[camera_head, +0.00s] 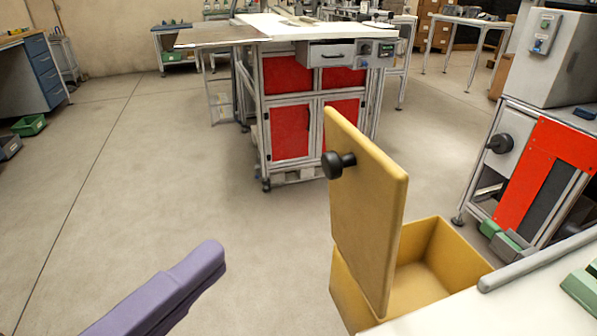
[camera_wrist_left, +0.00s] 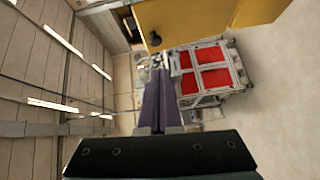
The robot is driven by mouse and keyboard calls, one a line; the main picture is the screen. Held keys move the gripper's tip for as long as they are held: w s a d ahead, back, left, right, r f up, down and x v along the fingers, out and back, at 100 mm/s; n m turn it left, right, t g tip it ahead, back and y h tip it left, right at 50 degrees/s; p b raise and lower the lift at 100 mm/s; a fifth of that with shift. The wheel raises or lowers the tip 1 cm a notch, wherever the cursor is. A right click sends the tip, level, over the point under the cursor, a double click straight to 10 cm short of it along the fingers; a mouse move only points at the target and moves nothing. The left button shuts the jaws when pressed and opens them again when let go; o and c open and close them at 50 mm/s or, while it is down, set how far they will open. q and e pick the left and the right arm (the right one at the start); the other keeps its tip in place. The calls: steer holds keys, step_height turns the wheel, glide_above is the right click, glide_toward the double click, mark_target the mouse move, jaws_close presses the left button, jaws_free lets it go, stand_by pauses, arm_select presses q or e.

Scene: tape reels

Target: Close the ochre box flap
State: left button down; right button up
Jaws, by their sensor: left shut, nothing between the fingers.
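The ochre box (camera_head: 463,258) stands at the right, its inside showing empty where I can see it. Its ochre flap (camera_head: 368,205) stands up almost vertical along the box's left side, so the box is open. A black round knob (camera_head: 338,164) sticks out from the flap's left face near the top. My left gripper (camera_head: 214,258) has purple fingers, shut and empty. It is left of the flap and lower than the knob, apart from both. In the left wrist view the fingers (camera_wrist_left: 160,82) show below the knob (camera_wrist_left: 154,38) and flap (camera_wrist_left: 195,20). My right gripper is out of view.
A pale tabletop (camera_head: 500,312) with a grey rail (camera_head: 535,260) lies right of the box. A workbench with red doors (camera_head: 290,133) stands behind the flap. A grey machine with a red panel (camera_head: 535,170) is at the right. The floor around my left gripper is clear.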

arm_select(q)
steer(key=w+d+n+t, duration=0.1)
steer(key=w+d+n, duration=0.1)
steer(key=w+d, duration=0.5)
steer(key=shift+w, duration=1.7)
steer(key=shift+r, duration=0.1)
